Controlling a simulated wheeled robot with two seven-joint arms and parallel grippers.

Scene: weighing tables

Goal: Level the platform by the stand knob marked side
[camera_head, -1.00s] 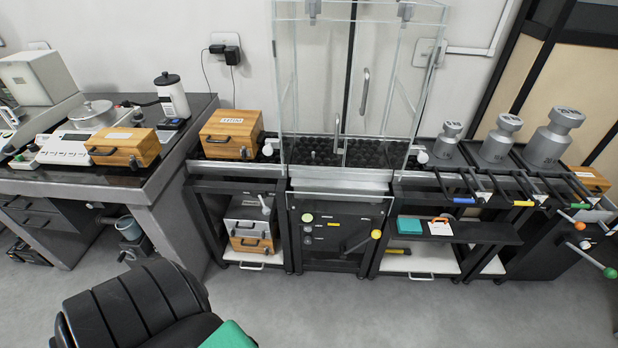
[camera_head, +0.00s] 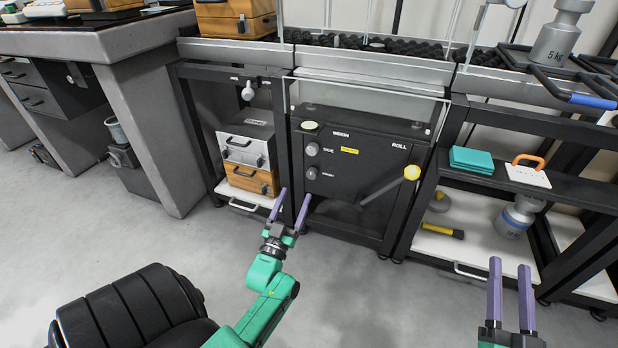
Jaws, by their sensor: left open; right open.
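The stand's black front panel (camera_head: 350,165) sits below the glass enclosure, behind a clear pane. It carries the knob marked side (camera_head: 312,149), a grey round knob at its left. Below it is a second grey knob (camera_head: 311,173), its label too small to read surely. A lever with a yellow end (camera_head: 411,173) is at the right under ROLL. My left gripper (camera_head: 294,204) is open and empty, in front of and below the knobs. My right gripper (camera_head: 510,268) is open and empty at the lower right.
The platform's dark knobbly top (camera_head: 365,42) shows only partly. Left of the panel, a shelf holds cases (camera_head: 248,178). Right, a shelf holds teal cloths (camera_head: 472,160), with a weight (camera_head: 517,216) below. A black chair (camera_head: 130,315) stands at the lower left. Grey floor lies between.

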